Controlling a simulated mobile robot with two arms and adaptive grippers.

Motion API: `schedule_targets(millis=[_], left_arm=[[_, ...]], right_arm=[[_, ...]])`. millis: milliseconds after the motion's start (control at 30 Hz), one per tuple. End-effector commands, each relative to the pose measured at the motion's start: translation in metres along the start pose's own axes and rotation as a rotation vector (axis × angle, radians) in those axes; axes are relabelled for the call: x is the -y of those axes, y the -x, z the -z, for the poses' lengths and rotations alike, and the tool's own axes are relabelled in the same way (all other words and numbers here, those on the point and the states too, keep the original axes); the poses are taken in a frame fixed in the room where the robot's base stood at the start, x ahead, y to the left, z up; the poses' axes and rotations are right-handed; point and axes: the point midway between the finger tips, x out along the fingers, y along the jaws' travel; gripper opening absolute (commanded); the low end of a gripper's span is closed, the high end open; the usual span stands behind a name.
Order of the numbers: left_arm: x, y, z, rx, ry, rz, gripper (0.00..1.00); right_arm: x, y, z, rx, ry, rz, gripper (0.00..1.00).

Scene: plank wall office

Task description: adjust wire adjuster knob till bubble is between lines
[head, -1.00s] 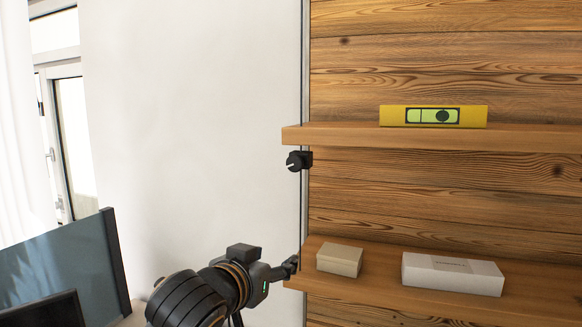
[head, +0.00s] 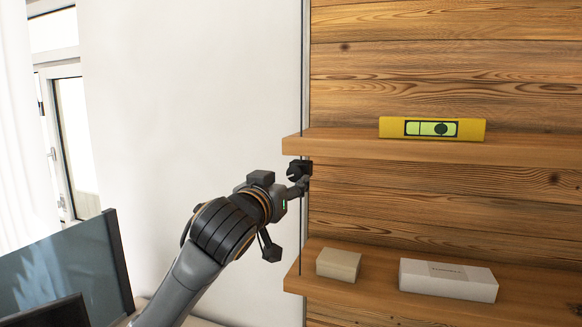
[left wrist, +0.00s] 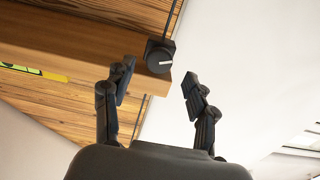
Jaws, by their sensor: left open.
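The wire adjuster knob (head: 299,168) is a small dark knob on the thin wire at the upper shelf's left end. In the left wrist view the knob (left wrist: 159,56) shows a white pointer mark. My left gripper (left wrist: 158,76) is open, its fingers spread to either side below the knob in that view, with nothing between the tips. In the head view the left gripper (head: 301,182) overlaps the knob's lower part; contact cannot be told. A yellow level (head: 393,128) sits on the upper shelf. Its dark round bubble (head: 441,129) lies right of the vial's middle, right of the clearly visible line.
The upper shelf (head: 400,147) is wooden, against a plank wall. The lower shelf (head: 378,287) holds a small beige box (head: 338,265) and a longer white box (head: 448,280). Dark screens (head: 62,266) stand at lower left.

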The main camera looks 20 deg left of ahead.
Motion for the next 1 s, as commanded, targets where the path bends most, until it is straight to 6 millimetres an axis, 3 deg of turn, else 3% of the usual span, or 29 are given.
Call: schedule_targets(millis=[200,600,867,1000], left_arm=[[0.0,-0.028,0.001,0.002,0.0,0.0,0.57],[-0.001,-0.035,-0.001,0.001,-0.001,-0.001,0.57],[0.0,-0.035,-0.001,0.001,0.0,-0.001,0.04],[0.0,-0.035,-0.001,0.001,-0.002,0.0,0.04]], right_arm=[[0.0,0.016,0.002,-0.001,0.0,0.0,0.5],[0.0,0.017,0.002,-0.001,0.0,0.0,0.5],[-0.001,0.017,0.002,-0.001,0.0,-0.001,0.5],[-0.002,0.017,0.002,-0.001,0.001,-0.001,0.5]])
